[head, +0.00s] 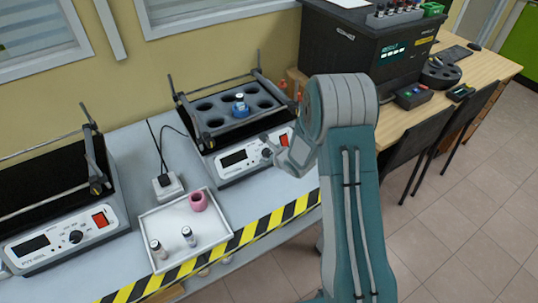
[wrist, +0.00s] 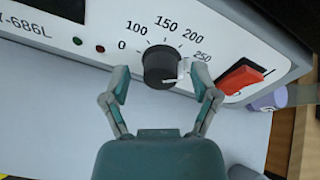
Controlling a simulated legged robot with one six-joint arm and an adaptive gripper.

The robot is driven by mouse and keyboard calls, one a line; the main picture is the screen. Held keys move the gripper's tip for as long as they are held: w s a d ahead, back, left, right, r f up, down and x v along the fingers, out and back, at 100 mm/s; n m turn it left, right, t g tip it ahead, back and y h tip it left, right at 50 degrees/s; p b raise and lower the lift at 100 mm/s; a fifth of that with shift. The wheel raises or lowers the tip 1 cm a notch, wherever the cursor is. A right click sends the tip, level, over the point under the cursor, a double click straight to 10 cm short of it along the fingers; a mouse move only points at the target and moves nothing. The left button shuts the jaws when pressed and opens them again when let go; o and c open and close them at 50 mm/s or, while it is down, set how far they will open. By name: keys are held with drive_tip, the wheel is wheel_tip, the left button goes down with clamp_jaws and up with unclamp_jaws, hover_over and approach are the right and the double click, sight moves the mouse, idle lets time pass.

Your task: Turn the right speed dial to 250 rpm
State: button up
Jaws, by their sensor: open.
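The right speed dial (wrist: 158,66) is a round black knob on the white front panel (wrist: 95,30), ringed by labels 0, 100, 150, 200 and 250. A white mark sits on the knob's right side, roughly towards the 250 label (wrist: 203,57); its exact reading is hard to tell. My gripper (wrist: 162,80) is open, one finger on each side of the knob, with gaps visible between fingertips and knob.
A red switch (wrist: 240,77) lies close right of the gripper. The rack (head: 238,122) on the right machine holds a blue-capped item. A similar machine (head: 60,240) stands at left. A white tray (head: 165,225) with vials and a pink ring sits between them.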

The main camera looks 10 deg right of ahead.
drive_tip(key=v, duration=1.1)
drive_tip(key=shift+s, duration=0.25)
drive_tip(key=shift+d+r, duration=0.1)
drive_tip(key=shift+r, duration=0.05)
drive_tip(key=s+d+r+n+g+h, duration=0.1)
drive_tip(key=s+r+n+h, duration=0.25)
drive_tip(key=r+n, duration=0.35)
drive_tip(key=s+d+r+n+g+h, duration=0.1)
drive_tip(key=s+r+n+h, duration=0.1)
drive_tip(key=s+r+n, duration=0.5)
drive_tip(key=s+a+r+n+g+y, duration=0.1)
drive_tip(key=s+a+r+n, duration=0.1)
drive_tip(key=s+r+n, duration=0.2)
drive_tip(key=s+a+r+n+g+y, duration=0.1)
drive_tip(key=s+a+r+n, duration=0.2)
drive_tip(key=s+n, duration=0.5)
drive_tip(key=s+r, duration=0.1)
drive_tip(key=s, duration=0.4)
drive_tip(key=shift+a+n+g, duration=0.15)
drive_tip(key=shift+n+g, duration=0.25)
drive_tip(key=shift+w+r, duration=0.1)
drive_tip(key=shift+r, duration=0.05)
